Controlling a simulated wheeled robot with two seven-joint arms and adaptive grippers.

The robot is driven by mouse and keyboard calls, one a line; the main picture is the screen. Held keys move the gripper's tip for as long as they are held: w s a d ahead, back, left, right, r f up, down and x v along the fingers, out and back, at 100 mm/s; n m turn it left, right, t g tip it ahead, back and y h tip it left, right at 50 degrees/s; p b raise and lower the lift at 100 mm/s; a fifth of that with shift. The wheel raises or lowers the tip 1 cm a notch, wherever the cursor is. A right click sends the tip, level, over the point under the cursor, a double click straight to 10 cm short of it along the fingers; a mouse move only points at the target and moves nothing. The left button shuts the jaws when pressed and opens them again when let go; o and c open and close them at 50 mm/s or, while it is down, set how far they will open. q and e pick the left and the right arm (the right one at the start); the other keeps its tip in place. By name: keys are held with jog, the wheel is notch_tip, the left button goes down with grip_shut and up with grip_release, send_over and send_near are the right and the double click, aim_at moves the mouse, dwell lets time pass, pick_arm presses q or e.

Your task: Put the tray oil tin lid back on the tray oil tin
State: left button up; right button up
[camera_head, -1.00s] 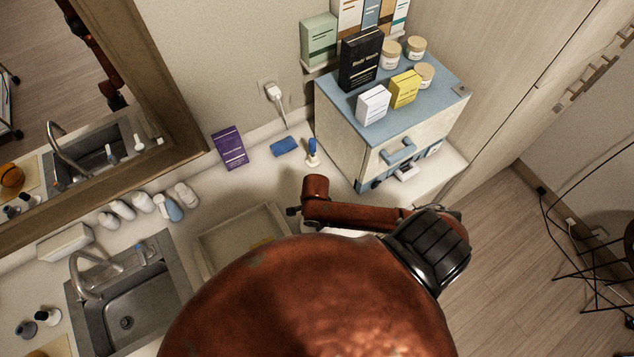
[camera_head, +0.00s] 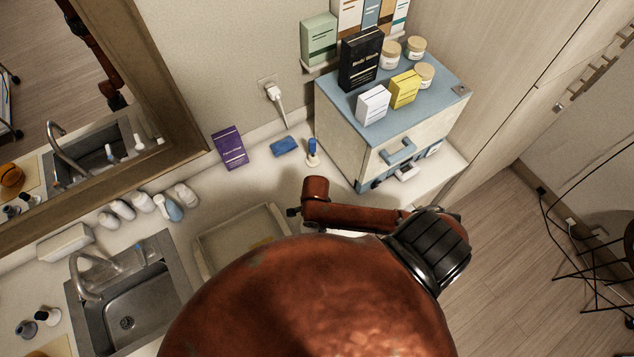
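A shallow beige tray (camera_head: 208,250) lies on the counter right of the sink, with its lower right part hidden behind my own large copper-brown arm parts. My copper arm reaches over the counter between the tray and the cabinet. No gripper fingers can be made out.
A blue-topped cabinet (camera_head: 345,145) with boxes and jars stands at the back right. A purple box (camera_head: 230,147), a blue block (camera_head: 285,146) and a small blue-topped bottle (camera_head: 312,153) stand near the wall. The sink (camera_head: 130,308) and several bottles (camera_head: 142,202) are at left.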

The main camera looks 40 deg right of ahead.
dwell(0.5)
jog(key=shift+r, duration=3.95)
jog(key=shift+r, duration=0.25)
notch_tip(320, 180, up, 7)
jog(key=shift+s, duration=0.1)
